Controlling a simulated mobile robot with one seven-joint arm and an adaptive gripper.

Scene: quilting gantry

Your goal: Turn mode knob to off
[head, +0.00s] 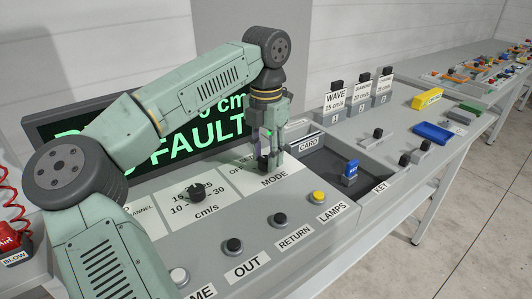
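The mode panel (286,181) is a white plate lettered "MODE", with a partly covered "OFF" at its left. My gripper (269,158) points down over this plate, with its fingertips at the dark mode knob (271,165). The fingers hide most of the knob, so its pointer direction does not show. I cannot tell whether the fingers are closed on it or only around it.
A cm/s speed knob (196,194) sits left of the mode plate. Several push buttons, including a yellow one (318,196), line the front edge. A blue key (350,173) stands at right. A green-lettered display (180,140) rises behind my arm.

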